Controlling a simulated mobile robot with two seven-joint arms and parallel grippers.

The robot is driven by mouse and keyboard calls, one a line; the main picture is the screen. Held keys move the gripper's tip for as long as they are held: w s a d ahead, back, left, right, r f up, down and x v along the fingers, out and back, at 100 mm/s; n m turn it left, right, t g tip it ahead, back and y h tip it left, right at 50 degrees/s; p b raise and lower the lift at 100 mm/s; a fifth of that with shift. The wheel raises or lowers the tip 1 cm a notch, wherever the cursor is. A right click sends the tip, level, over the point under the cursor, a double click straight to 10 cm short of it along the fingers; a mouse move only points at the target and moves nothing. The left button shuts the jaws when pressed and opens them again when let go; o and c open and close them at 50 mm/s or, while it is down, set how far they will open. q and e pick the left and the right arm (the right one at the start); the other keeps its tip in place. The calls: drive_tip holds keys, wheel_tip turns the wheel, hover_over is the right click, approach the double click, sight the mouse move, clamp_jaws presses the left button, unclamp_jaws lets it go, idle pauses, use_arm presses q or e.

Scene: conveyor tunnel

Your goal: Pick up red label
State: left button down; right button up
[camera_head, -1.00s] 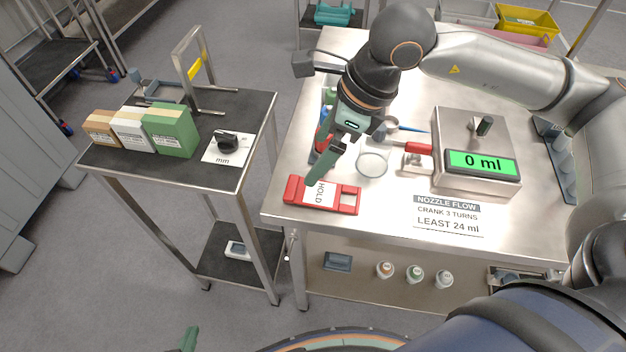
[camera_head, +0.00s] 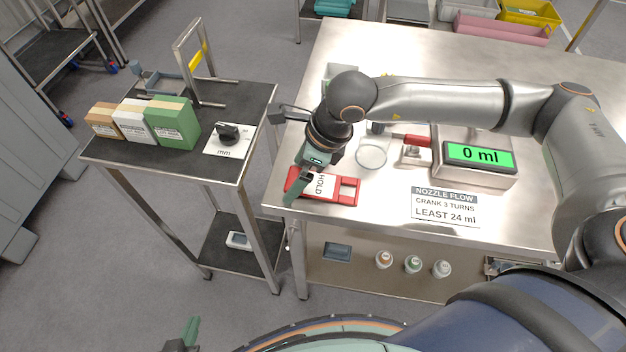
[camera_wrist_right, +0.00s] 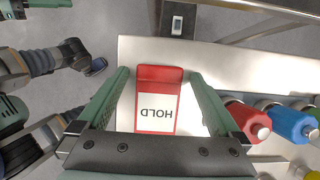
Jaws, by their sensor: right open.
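The red label (camera_head: 347,191), with a white face reading HOLD, lies flat near the front left corner of the steel table. In the right wrist view the label (camera_wrist_right: 158,72) lies between the two green fingers. My right gripper (camera_head: 296,190) is over the label's left end in the head view, and its fingers hide part of it. In the right wrist view my right gripper (camera_wrist_right: 158,76) is open, with a gap on both sides of the label. My left gripper (camera_head: 185,334) shows only a green tip at the bottom edge, so its jaws cannot be judged.
A glass dish (camera_head: 371,155) and a scale (camera_head: 478,154) reading 0 ml stand behind the label. Red and blue bottles (camera_wrist_right: 290,122) are near the right finger. A black cart (camera_head: 205,165) with boxes (camera_head: 172,122) is to the left, across a gap.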

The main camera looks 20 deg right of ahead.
sight(320, 190)
drive_tip(key=shift+c, duration=0.2)
drive_tip(key=c, duration=1.2)
drive_tip(key=shift+r, duration=0.2)
drive_tip(key=shift+r, duration=0.25)
wheel_tip(320, 190, up, 2)
drive_tip(key=shift+r+b, duration=0.15)
drive_tip(key=shift+b, duration=0.3)
drive_tip(key=s+d+r, duration=0.3)
drive_tip(key=s+d+r+b, duration=0.1)
drive_tip(key=s+d+r, duration=0.2)
drive_tip(key=s, duration=0.1)
drive_tip(key=s+d+r, duration=0.2)
drive_tip(key=s+r, duration=0.2)
drive_tip(key=shift+d+b, duration=0.35)
drive_tip(key=shift+d, duration=0.05)
